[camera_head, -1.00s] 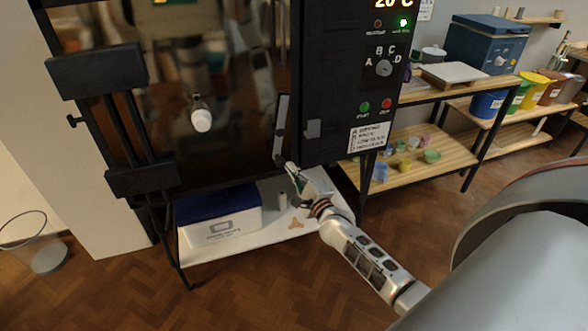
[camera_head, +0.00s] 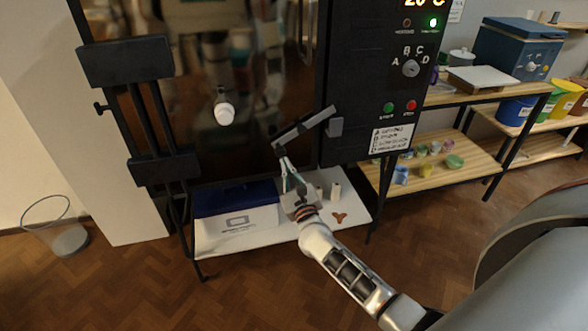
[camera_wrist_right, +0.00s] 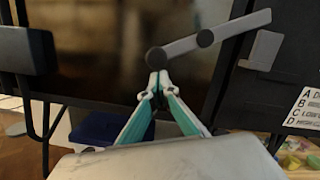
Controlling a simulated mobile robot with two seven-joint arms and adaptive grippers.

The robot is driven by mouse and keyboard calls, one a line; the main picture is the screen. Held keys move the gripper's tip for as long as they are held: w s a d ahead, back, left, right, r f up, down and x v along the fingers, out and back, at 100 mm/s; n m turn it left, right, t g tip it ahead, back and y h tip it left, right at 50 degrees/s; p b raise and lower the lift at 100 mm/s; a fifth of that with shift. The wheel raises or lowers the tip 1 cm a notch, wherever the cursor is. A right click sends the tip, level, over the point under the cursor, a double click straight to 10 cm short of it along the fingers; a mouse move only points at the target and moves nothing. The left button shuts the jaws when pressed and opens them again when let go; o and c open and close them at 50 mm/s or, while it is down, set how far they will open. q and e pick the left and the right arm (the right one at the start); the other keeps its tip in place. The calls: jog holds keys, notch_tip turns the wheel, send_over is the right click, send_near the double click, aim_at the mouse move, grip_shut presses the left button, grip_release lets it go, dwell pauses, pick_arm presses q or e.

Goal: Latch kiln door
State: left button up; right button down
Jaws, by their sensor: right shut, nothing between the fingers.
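The kiln door (camera_head: 262,75) is a dark, glossy panel with a white plug (camera_head: 224,112), and it looks closed against the black frame. The latch bar (camera_head: 303,125) is grey and slants up to the right across the door's edge. In the right wrist view the latch bar (camera_wrist_right: 180,48) has round pivots, and its free end lies above the small grey catch (camera_wrist_right: 262,50). The catch also shows in the head view (camera_head: 335,128). My right gripper (camera_head: 281,153) is shut and empty, its tips at the bar's lower left end; I cannot tell if they touch.
A control panel (camera_head: 409,68) is right of the door. Below stands a white shelf (camera_head: 350,205) with a blue-lidded box (camera_head: 236,208) and small props.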

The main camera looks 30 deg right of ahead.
aim_at(278, 155)
jog(key=m, duration=0.1)
jog(key=a+r+m, duration=0.1)
jog(key=a+r+m+h, duration=0.1)
jog(key=m, duration=0.1)
jog(key=shift+w+r, duration=0.25)
jog(key=shift+w+a+r+m+h, duration=0.1)
jog(key=shift+a+r+m+h, duration=0.1)
jog(key=shift+r+m, duration=0.5)
jog(key=shift+w+a+r+m+h, duration=0.1)
jog(key=shift+a+r+m+h, duration=0.2)
jog(key=shift+m, duration=0.7)
jog(key=shift+d+r, duration=0.1)
jog(key=shift+r, duration=0.05)
